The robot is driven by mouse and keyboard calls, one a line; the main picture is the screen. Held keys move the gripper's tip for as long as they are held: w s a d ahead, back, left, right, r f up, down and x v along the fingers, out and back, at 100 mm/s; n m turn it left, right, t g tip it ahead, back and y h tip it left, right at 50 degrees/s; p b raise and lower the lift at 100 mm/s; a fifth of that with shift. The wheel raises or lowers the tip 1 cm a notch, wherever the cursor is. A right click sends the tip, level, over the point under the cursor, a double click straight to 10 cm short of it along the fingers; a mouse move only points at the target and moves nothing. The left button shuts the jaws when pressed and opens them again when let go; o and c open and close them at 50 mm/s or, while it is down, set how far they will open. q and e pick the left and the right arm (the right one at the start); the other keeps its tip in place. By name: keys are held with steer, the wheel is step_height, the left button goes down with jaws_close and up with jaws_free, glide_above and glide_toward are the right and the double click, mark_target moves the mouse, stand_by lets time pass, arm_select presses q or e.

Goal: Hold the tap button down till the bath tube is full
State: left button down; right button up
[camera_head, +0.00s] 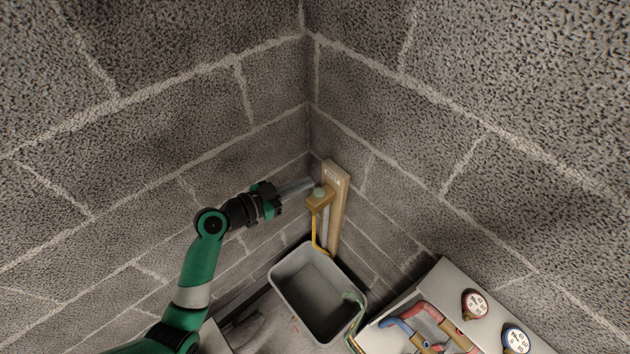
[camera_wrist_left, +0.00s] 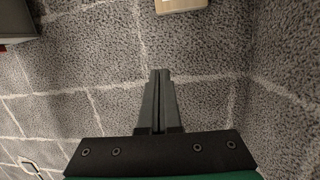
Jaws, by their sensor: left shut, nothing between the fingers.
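The tap (camera_head: 319,202) is a tan block with a pale green button (camera_head: 319,192) on top, fixed to an upright wooden post (camera_head: 338,213) in the corner. A yellow spout (camera_head: 316,235) runs down from it. The grey bath tub (camera_head: 283,272) stands below; its inside looks grey, and I cannot tell the water level. My left gripper (camera_head: 308,184) is shut and empty, its tips close beside the button in the head view; contact cannot be told. In the left wrist view the shut fingers (camera_wrist_left: 160,75) point toward a tan block's edge (camera_wrist_left: 181,5), apart from it in the picture. My right gripper is not in view.
A pale panel (camera_head: 440,283) with red and blue pipes and two round gauges (camera_head: 475,304) (camera_head: 516,339) stands at the lower right. A green hose (camera_head: 356,312) hangs over the tub's rim. Block walls close in on both sides of the corner.

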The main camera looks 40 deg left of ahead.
arm_select(q)
steer(key=s+a+f+n+y+b, duration=0.1)
steer(key=s+a+f+b, duration=0.1)
steer(key=f, duration=0.4)
steer(key=shift+s+a+f+n, duration=0.35)
steer(key=shift+s+a, duration=0.1)
steer(key=shift+a, duration=0.6)
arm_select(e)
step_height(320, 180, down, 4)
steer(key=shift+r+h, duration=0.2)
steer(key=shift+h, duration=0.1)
arm_select(q)
steer(key=shift+b, duration=0.3)
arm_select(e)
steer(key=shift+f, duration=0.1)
arm_select(q)
steer(key=b, duration=0.4)
glide_above(319, 192)
steer(key=v, duration=0.2)
step_height(319, 192, down, 3)
steer(key=shift+a, duration=0.1)
step_height(319, 192, down, 3)
steer(key=shift+s+a+r, duration=0.1)
steer(key=shift+s, duration=0.05)
steer(key=shift+f+b, duration=0.35)
steer(key=shift+f, duration=0.15)
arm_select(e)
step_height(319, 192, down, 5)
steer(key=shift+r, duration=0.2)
